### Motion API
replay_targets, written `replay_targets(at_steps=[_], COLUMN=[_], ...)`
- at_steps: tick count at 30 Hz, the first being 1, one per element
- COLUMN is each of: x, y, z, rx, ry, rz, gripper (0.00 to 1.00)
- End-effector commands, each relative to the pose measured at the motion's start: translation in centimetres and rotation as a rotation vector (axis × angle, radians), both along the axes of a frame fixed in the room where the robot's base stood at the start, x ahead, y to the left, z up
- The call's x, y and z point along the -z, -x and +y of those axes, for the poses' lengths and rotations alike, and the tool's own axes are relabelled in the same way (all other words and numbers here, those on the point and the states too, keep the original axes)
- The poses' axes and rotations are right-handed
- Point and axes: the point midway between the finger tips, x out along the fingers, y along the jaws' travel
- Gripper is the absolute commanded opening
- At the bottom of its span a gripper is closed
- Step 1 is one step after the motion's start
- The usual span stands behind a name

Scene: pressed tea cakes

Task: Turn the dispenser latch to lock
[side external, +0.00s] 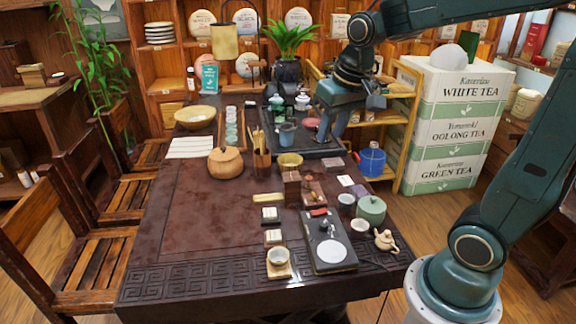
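My gripper (328,138) hangs over the black tea tray (326,150) at the far right part of the table, fingers pointing down. Its two fingers look apart, with nothing seen between them. A blue-grey cup (287,134) stands to its left. I cannot surely pick out a dispenser latch. A dark slab-like unit (335,262) near the front right of the table carries a white disc (332,251), a small black fitting (326,228) and a red part (319,212). Whether any of these is the latch is too small to tell. My gripper is well behind this unit.
Small brown boxes (292,188), a green lidded jar (371,209), a cream teapot (385,240) and cups crowd the table's right side. A round wooden pot (225,162) stands left of centre. The table's (185,225) left front is clear. Stacked tea cartons (453,125) stand at right.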

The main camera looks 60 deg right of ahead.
Motion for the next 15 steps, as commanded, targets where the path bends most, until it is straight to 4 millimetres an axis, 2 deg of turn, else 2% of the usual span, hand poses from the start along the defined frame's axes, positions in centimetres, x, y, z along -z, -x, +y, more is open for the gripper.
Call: replay_targets(at_steps=[6, 15], x=[2.4, 6.9], y=[-3.7, -7.9], z=[-3.0, -7.5], rx=[0.100, 0.236], ry=[-0.025, -0.059], rz=[0.063, 0.143], gripper=[0.30, 0.30])
